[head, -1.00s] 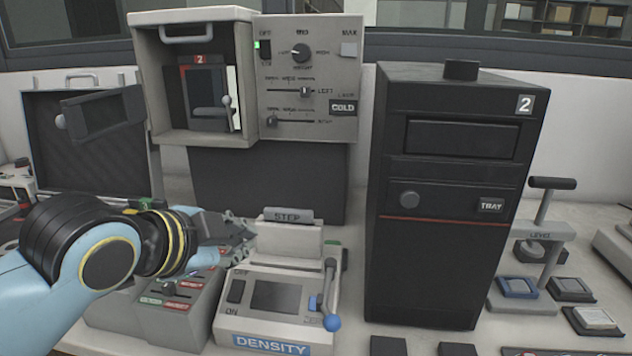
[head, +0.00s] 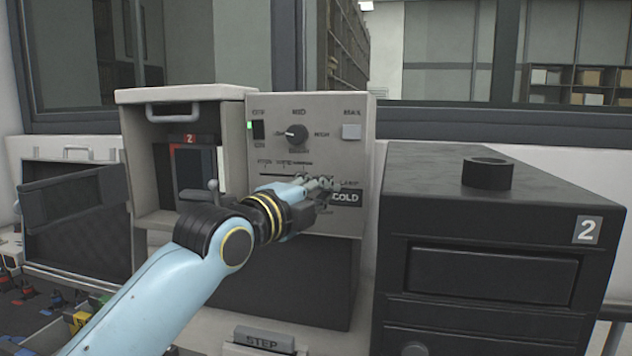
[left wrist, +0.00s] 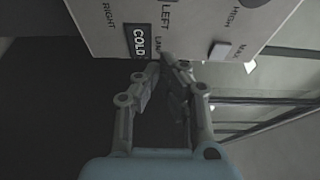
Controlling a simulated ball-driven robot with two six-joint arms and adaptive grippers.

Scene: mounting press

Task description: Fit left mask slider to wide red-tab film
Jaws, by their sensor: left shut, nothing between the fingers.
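My left gripper (head: 322,188) is at the lower part of the grey control panel (head: 345,155), with its fingers shut and empty. It covers the left mask slider, so I cannot see the knob; only part of the scale (head: 285,163) shows. In the left wrist view my fingertips (left wrist: 163,63) are close to the panel's edge, below the LEFT (left wrist: 167,15) and COLD (left wrist: 139,41) labels. I cannot tell whether they touch the panel. The dark film with a red tab (head: 176,139), by a number 2, stands in the open chamber left of the panel. My right gripper is not in view.
A large black cabinet (head: 490,225) marked 2 stands close on the right. The chamber's raised door handle (head: 172,110) and a small lever (head: 212,186) are left of my arm. A STEP-labelled unit (head: 263,340) is below. An open case (head: 75,215) stands far left.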

